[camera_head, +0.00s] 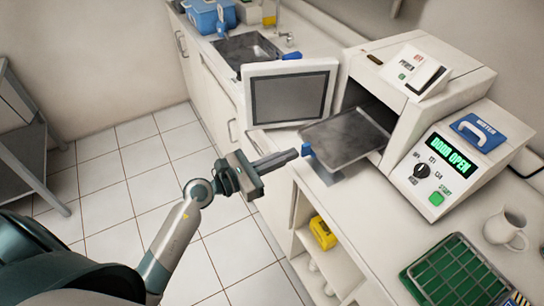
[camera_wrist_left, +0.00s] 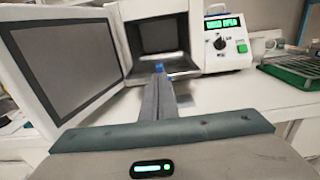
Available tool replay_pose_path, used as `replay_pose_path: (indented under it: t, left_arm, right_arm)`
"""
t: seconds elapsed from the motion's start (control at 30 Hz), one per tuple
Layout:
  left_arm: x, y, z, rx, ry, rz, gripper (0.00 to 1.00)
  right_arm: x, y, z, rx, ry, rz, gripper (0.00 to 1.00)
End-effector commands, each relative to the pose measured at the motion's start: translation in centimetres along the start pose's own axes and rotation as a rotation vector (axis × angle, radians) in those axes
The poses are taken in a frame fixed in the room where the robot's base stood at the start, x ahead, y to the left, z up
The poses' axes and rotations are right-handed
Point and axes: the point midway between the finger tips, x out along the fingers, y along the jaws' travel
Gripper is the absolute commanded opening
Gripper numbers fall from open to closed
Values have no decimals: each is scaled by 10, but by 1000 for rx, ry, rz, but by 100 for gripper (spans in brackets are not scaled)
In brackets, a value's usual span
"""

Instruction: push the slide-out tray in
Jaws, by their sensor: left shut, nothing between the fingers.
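The slide-out tray (camera_head: 346,137) is a grey metal tray sticking out of the open chamber of a white sterilizer (camera_head: 425,85). A blue tab (camera_head: 307,150) is at its front edge, and the tab also shows in the left wrist view (camera_wrist_left: 159,69). The door (camera_head: 290,97) with a dark panel stands open to the left of the tray. My left gripper (camera_head: 294,153) is shut and empty. Its fingertips point at the blue tab, very close to it; I cannot tell whether they touch. My right gripper is not in view.
The control panel reads "DOOR OPEN" (camera_head: 449,155). A white jug (camera_head: 506,229) and a green rack (camera_head: 450,276) stand on the counter at the right. A sink (camera_head: 247,49) is behind the door. A yellow item (camera_head: 322,232) sits on the shelf below.

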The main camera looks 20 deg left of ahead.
Motion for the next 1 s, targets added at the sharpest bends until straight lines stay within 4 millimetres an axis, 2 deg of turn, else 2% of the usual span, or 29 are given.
replay_pose_path:
  t: [0.17,0.67,0.87,1.0]
  left_arm:
    - [10,0,0,0,0,-1,0]
    - [15,0,0,0,0,-1,0]
    - [37,-1,1,-1,-1,-2,0]
    - [67,0,2,0,-2,-3,0]
  right_arm:
    - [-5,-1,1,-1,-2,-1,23]
    - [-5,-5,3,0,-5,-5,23]
    - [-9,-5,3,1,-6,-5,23]
    - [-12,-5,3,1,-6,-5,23]
